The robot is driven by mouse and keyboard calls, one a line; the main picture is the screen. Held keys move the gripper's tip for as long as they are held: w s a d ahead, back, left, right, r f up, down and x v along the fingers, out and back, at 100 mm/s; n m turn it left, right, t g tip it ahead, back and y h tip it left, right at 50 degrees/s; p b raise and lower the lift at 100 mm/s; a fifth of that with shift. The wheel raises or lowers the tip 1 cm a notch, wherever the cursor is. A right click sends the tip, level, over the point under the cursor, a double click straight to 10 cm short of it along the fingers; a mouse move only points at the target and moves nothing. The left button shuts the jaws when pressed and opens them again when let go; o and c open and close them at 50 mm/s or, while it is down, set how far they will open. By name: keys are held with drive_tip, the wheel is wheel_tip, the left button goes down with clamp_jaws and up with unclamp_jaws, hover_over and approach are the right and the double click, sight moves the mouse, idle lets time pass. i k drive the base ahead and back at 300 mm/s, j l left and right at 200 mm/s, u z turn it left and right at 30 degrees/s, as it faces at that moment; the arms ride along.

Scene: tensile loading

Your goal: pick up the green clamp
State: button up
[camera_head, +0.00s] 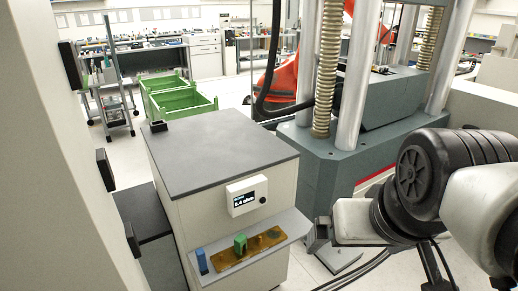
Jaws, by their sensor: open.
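A small green block-like thing, which I take to be the green clamp (240,243), stands upright on a flat brass-coloured plate (268,239). The plate lies on a narrow grey shelf (289,221) on the front of a cabinet. My gripper (319,234) is to the right of the shelf, apart from the clamp, and holds nothing that I can see. Its fingers are small and partly dark in this view, so their gap is hard to make out. The clamp is in plain sight and nothing covers it.
A blue block (202,261) stands at the shelf's left end. The cabinet (220,145) has a small display box (247,196) just above the shelf. A large testing machine (330,165) with steel columns stands behind my arm. Green crates (178,97) are on the floor behind.

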sight(241, 241)
drive_tip(key=u, duration=0.7)
drive_tip(key=k+j+z, duration=0.1)
drive_tip(key=k, duration=0.25)
